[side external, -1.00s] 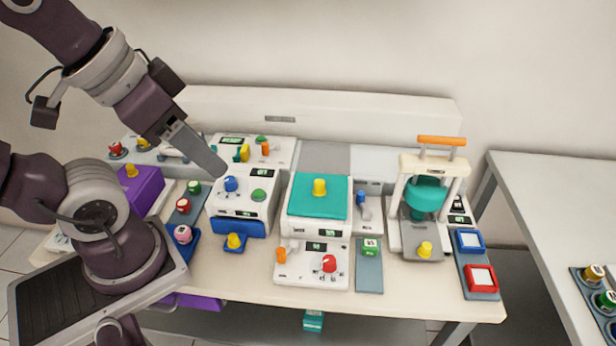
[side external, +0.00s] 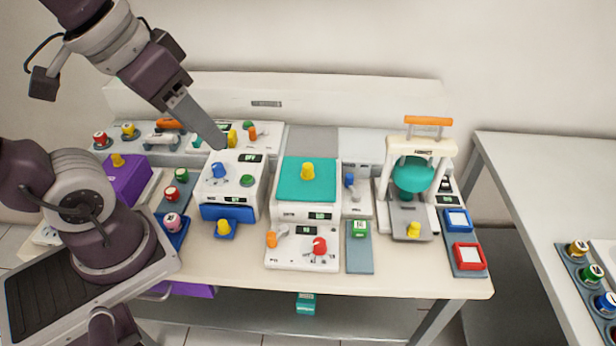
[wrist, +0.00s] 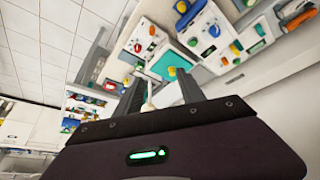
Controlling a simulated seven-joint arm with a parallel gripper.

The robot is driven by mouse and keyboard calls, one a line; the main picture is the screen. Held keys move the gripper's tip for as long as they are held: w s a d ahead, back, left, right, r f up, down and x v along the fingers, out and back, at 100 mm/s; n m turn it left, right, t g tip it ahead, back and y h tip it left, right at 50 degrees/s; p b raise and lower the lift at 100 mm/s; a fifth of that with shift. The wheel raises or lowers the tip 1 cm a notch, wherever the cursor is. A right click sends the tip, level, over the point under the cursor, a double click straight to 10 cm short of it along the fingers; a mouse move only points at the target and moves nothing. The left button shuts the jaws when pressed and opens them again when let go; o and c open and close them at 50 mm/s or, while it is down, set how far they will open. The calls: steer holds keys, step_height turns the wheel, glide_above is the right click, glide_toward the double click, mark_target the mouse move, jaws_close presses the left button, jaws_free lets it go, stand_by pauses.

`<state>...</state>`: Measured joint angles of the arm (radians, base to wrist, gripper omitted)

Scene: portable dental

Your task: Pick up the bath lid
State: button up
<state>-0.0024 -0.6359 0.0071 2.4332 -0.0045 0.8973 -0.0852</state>
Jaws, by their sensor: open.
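A flat teal lid (side external: 293,183) with a yellow knob (side external: 308,171) lies on a white bath unit with a small display, near the bench middle. I take this as the bath lid. In the wrist view the teal lid (wrist: 157,66) and its knob (wrist: 172,71) show beyond the fingers, partly covered by one. My gripper (side external: 220,144) is up and to the left of the lid in the side view, apart from it. In the wrist view my gripper (wrist: 158,88) has its two fingers spread, with nothing held between them.
A white device with a blue knob (side external: 219,170) stands left of the lid. A press with an orange handle (side external: 428,121) rises to its right. A control panel with a red knob (side external: 319,246) is in front. A purple box (side external: 132,183) stands at the far left.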

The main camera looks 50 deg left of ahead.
steer(key=w+f+n+g, duration=0.15)
steer(key=w+n, duration=0.25)
steer(key=w, duration=0.5)
steer(key=n+g, duration=0.4)
steer(key=n, duration=0.3)
glide_above(308, 166)
step_height(308, 166, down, 12)
steer(key=shift+w+d+f, duration=0.1)
steer(key=shift+w+f, duration=0.05)
step_height(308, 166, down, 7)
jaws_close()
